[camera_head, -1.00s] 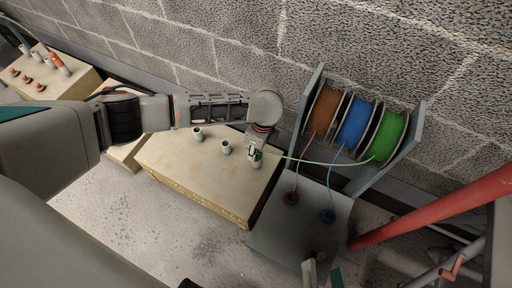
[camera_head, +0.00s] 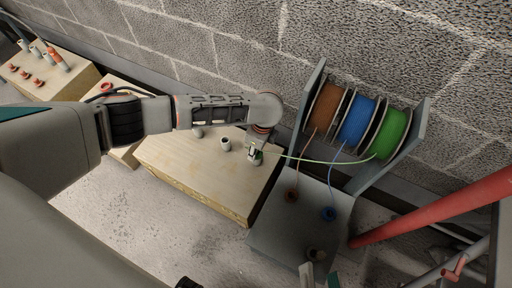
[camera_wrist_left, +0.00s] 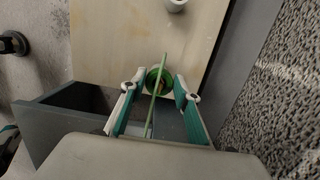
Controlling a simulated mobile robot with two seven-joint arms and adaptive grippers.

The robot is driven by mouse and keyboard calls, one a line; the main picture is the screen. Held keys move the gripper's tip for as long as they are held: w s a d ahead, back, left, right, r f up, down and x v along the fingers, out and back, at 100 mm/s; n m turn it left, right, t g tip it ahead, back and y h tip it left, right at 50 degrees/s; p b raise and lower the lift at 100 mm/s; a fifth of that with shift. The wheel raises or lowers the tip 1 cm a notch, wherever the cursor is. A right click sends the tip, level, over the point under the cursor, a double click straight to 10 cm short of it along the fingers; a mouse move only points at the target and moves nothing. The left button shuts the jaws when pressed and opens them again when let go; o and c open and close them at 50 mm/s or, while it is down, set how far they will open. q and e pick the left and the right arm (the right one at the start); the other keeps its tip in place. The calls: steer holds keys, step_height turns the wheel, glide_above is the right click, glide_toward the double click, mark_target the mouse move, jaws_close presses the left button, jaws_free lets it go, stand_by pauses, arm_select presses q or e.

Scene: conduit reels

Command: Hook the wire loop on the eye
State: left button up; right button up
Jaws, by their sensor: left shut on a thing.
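My left gripper (camera_head: 255,153) is over the right end of a pale wooden block (camera_head: 190,165). It is shut on the end of the green wire (camera_head: 315,160), which runs from the green reel (camera_head: 388,134). In the left wrist view a round green piece (camera_wrist_left: 158,80) sits between the fingertips of the left gripper (camera_wrist_left: 159,92), with a thin green strand across it. I cannot make out the loop's shape or pick out the eye. My right gripper (camera_head: 320,276) shows at the bottom edge, its fingertips apart and empty.
A grey stand (camera_head: 265,232) holds the green reel, a blue reel (camera_head: 356,120) and a brown reel (camera_head: 326,107). Blue and brown wires run down to its tray. White cylinders (camera_head: 226,143) stand on the block. A red bar (camera_head: 430,212) crosses at right.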

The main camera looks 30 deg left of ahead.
arm_select(q)
steer(key=o, duration=1.1)
steer(key=shift+c, duration=0.2)
steer(key=o, duration=0.5)
